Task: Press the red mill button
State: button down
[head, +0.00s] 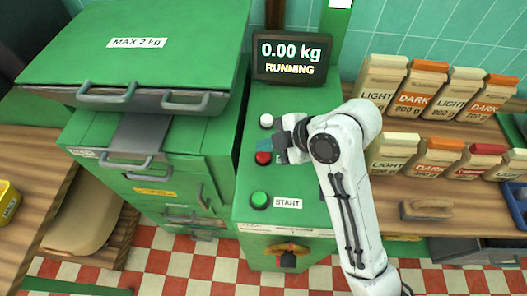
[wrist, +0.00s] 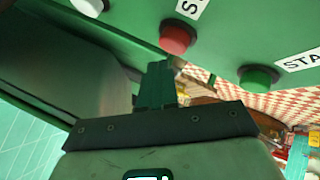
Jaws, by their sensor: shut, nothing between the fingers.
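The red button (head: 263,158) sits on the green top of the mill (head: 300,215), between a white button (head: 266,121) and a green button (head: 260,199). In the head view my gripper (head: 264,145) is just above and beside the red button, partly over its label. In the wrist view the shut fingers (wrist: 157,85) point toward the panel, and the red button (wrist: 177,37) lies just beyond the fingertips. I see a gap between fingertips and button there; contact cannot be told in the head view. The display (head: 291,58) reads 0.00 kg, RUNNING.
Bags of flour (head: 415,85) marked LIGHT and DARK stand on a shelf at the right. A wooden block (head: 426,209) lies below them. A green cabinet lid (head: 140,40) marked MAX 2 kg rises at the left. A START label (head: 287,203) is beside the green button.

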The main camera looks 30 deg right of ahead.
aim_at(268, 156)
jog(key=shift+f, duration=0.1)
dwell(0.6)
jog(key=shift+f, duration=0.3)
jog(key=shift+f+b, duration=0.3)
jog(key=shift+f, duration=0.2)
dwell(0.9)
jog(key=shift+r, duration=0.1)
jog(key=shift+r+p, duration=0.8)
jog(key=shift+p, duration=0.2)
jog(key=shift+r, duration=0.1)
notch_tip(268, 156, up, 5)
jog(key=p, duration=0.5)
jog(key=shift+s, duration=0.1)
dwell(0.5)
